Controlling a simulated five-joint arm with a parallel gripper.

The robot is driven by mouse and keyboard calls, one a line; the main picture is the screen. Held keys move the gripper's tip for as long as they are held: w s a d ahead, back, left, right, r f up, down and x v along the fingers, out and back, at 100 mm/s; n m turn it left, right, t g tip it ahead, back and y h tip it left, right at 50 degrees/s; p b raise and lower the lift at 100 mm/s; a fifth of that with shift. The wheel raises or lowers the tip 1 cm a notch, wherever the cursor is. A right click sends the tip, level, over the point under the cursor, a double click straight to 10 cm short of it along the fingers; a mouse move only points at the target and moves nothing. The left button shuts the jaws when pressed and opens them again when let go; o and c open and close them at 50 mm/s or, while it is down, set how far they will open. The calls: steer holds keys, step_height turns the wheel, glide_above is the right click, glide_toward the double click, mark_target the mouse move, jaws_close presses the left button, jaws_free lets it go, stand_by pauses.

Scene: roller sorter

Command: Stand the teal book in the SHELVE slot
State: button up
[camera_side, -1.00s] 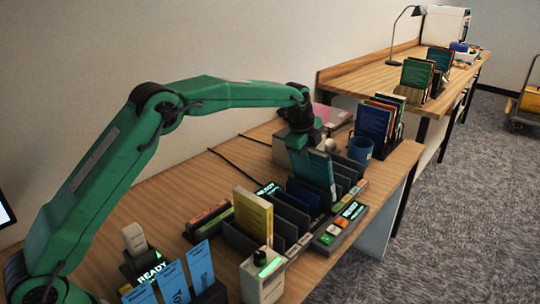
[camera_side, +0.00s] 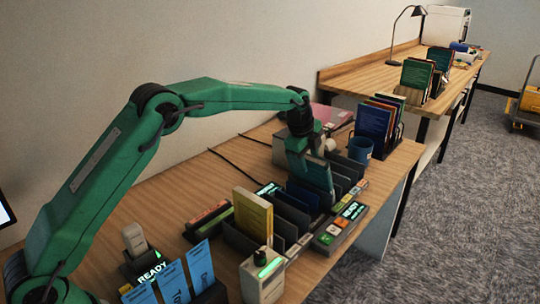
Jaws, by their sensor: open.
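The teal book (camera_side: 317,175) stands in the dark slotted sorter (camera_side: 283,228), toward its far end. Its upper part shows above the dividers; its lower end is hidden among them. My gripper (camera_side: 308,160) points down at the top of the book, and its jaws are open around or right beside it; I cannot tell whether they touch it. The slot labels are too small to read, so I cannot tell which slot is SHELVE.
A yellow book (camera_side: 253,218) stands in the sorter's near end. A blue mug (camera_side: 360,150) and a rack of books (camera_side: 376,122) stand beyond it. A button box (camera_side: 338,230) sits at right, a knob box (camera_side: 263,275) in front, and blue cards (camera_side: 172,280) nearer me.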

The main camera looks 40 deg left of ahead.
steer(key=v, duration=0.7)
steer(key=shift+r, duration=0.25)
steer(key=shift+s+r, duration=0.1)
steer(key=shift+r, duration=0.1)
stand_by(0.3)
